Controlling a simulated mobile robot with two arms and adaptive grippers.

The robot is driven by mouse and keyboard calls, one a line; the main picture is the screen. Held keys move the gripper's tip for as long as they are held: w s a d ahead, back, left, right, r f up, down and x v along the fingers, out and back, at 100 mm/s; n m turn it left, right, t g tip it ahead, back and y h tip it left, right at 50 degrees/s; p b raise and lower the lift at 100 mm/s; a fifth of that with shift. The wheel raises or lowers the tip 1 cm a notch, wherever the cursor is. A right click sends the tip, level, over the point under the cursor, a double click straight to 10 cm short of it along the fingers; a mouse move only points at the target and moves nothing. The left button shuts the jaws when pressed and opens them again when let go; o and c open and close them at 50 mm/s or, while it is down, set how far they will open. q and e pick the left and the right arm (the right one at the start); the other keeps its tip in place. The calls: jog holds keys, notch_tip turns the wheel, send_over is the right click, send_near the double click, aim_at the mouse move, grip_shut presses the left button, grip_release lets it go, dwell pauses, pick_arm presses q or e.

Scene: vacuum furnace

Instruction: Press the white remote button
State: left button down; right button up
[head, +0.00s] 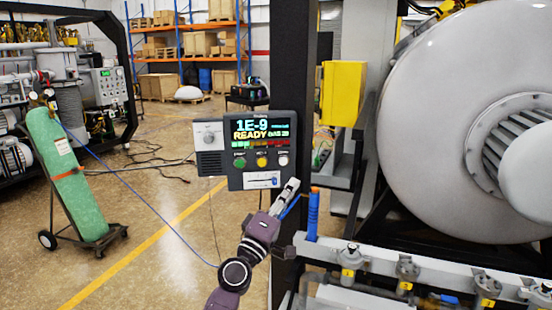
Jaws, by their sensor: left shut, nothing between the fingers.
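The white button (283,160) is the rightmost of three buttons on a dark control panel (234,172), beside a yellow one (262,161) and a green one (239,162). The panel's screen reads "1E-9" and "READY". My left gripper (292,184) is shut and empty. Its fingertips appear just below and slightly right of the white button in the head view, near the panel's lower right corner. They do not cover the button, and I cannot tell the gap in depth. My right gripper is not in view.
A dark post (291,80) stands behind the panel. The large white furnace door (440,130) and a rail with valves (400,270) are on the right. A green gas cylinder (68,175) is left.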

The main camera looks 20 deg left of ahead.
aim_at(283, 162)
pick_arm(q)
jog(key=shift+s+a+r, duration=0.1)
jog(key=shift+s+r, duration=0.05)
jog(key=shift+r, duration=0.7)
jog(key=w+a+b, duration=0.1)
jog(key=w+b, duration=0.1)
jog(key=w+a+b, duration=0.1)
jog(key=w+b, duration=0.1)
jog(key=w, duration=0.1)
jog(key=w+a+b, duration=0.2)
jog(key=shift+w+f+b, duration=0.15)
jog(key=shift+w+b, duration=0.15)
jog(key=shift+w, duration=0.05)
jog(key=shift+w+a, duration=0.1)
dwell(0.8)
